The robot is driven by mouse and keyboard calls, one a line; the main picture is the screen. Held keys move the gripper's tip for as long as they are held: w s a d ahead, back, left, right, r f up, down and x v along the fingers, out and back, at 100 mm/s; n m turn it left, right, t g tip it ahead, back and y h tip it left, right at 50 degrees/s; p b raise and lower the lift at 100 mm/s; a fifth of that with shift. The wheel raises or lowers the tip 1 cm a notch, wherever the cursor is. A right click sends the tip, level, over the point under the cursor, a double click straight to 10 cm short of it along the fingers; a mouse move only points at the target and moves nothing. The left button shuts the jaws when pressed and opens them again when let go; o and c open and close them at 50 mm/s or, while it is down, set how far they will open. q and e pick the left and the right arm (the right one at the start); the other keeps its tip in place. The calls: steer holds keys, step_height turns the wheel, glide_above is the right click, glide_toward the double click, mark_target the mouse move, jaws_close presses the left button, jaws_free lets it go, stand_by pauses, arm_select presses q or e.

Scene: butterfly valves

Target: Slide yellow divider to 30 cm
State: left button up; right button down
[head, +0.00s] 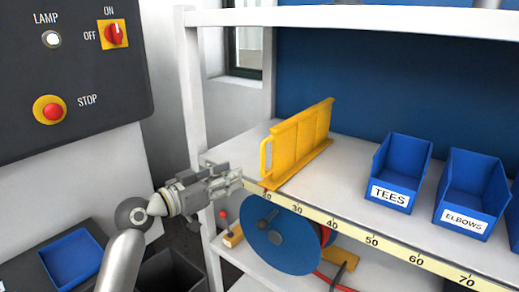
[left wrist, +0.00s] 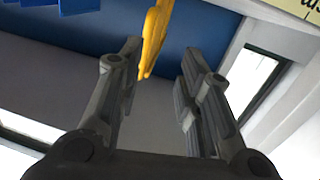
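The yellow divider (head: 300,142) stands upright on the white shelf (head: 350,165), its front end near the 20 mark of the front scale (head: 375,242). The 30 mark lies to its right. My left gripper (head: 238,180) is at the shelf's front edge, just left of the divider's front end. In the left wrist view, the fingers of my left gripper (left wrist: 163,55) are apart with nothing between them. The divider (left wrist: 153,38) shows beyond the fingertips, nearer the left finger, and looks apart from them. My right gripper is not in view.
Blue bins marked TEES (head: 402,172) and ELBOWS (head: 473,195) stand on the shelf to the right, with free shelf between them and the divider. A blue reel (head: 280,243) sits below.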

arm_select(q)
step_height(320, 180, up, 4)
steer(key=m+h, duration=0.1)
steer(key=p, duration=0.4)
glide_above(263, 174)
steer(key=shift+w+f, duration=0.25)
steer(key=shift+w, duration=0.1)
steer(key=shift+c, duration=0.2)
jaws_close()
